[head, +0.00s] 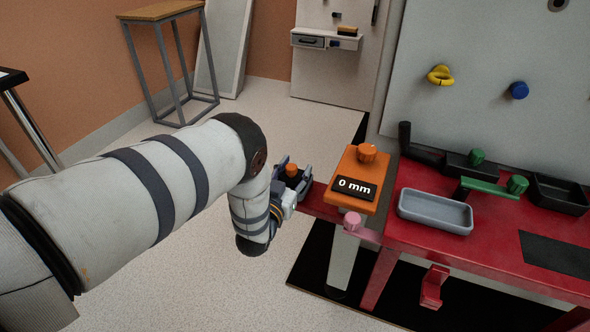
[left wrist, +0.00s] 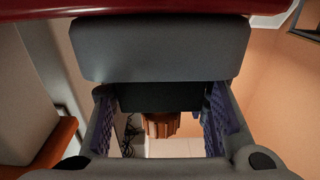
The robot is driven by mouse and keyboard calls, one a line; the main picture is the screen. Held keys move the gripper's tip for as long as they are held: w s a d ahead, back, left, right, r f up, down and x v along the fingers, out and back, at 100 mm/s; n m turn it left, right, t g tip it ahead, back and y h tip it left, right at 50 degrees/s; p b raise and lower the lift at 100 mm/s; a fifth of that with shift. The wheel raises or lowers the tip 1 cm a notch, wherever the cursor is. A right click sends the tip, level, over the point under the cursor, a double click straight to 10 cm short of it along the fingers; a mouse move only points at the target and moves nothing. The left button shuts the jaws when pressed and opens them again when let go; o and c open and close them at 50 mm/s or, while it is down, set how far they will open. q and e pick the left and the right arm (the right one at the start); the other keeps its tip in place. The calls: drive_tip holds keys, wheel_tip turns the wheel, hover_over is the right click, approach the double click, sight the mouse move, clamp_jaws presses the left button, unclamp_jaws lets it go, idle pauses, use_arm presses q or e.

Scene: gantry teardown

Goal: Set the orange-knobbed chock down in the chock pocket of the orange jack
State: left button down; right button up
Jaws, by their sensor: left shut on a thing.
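The orange-knobbed chock (head: 291,170) is between the fingers of my left gripper (head: 292,182), just left of the orange jack (head: 357,180). In the left wrist view the gripper (left wrist: 160,125) is shut on the chock's dark body, with its ribbed orange knob (left wrist: 160,124) between the fingers. A wide grey block (left wrist: 160,50) lies against the dark body in that view; I cannot tell if it is the pocket or whether they touch. The jack has an orange top knob and a "0 mm" display. Its chock pocket is not clearly visible. My right gripper is not in view.
The red bench (head: 430,215) holds a grey tray (head: 435,211), a green-handled item (head: 490,187) and dark trays (head: 558,194). A pink knob (head: 352,222) sits below the jack's display. A wooden-topped stool (head: 160,11) stands at the back. Floor behind my left arm is clear.

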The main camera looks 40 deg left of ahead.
use_arm(q)
drive_tip(key=shift+f, duration=0.25)
idle(0.4)
drive_tip(key=c, duration=0.8)
unclamp_jaws()
drive_tip(key=shift+c, duration=0.2)
drive_tip(key=shift+s, duration=0.15)
drive_tip(key=v, duration=1.1)
drive_tip(key=shift+s, duration=0.35)
drive_tip(key=shift+d, duration=0.15)
